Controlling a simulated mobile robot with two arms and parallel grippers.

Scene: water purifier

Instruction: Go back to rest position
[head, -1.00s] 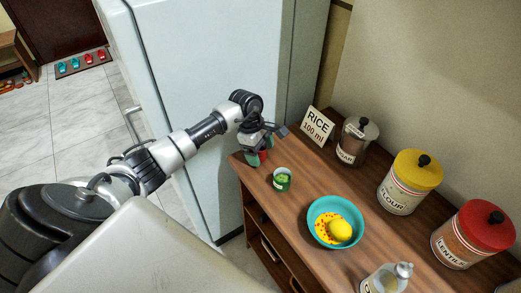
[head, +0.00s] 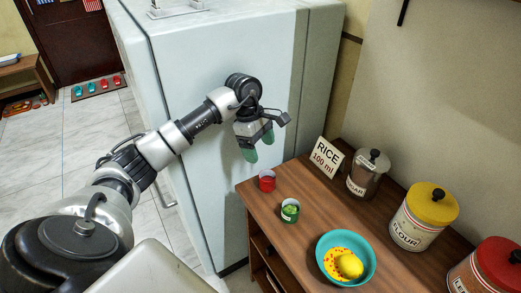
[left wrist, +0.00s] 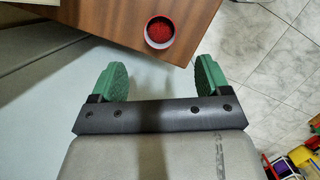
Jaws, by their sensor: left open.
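My left gripper (head: 258,147) is open and empty. It hangs in the air in front of the fridge, above the cabinet's far left corner. Its two green fingertips stand well apart in the left wrist view (left wrist: 160,82). A small cup of red stuff (head: 267,180) stands on the cabinet top just below the gripper, apart from it. The red cup also shows in the left wrist view (left wrist: 160,33), near the corner of the wood top and beyond the fingertips. My right gripper is in neither view.
The pale fridge (head: 213,60) is close behind my arm. Tiled floor (head: 85,125) lies open at left.

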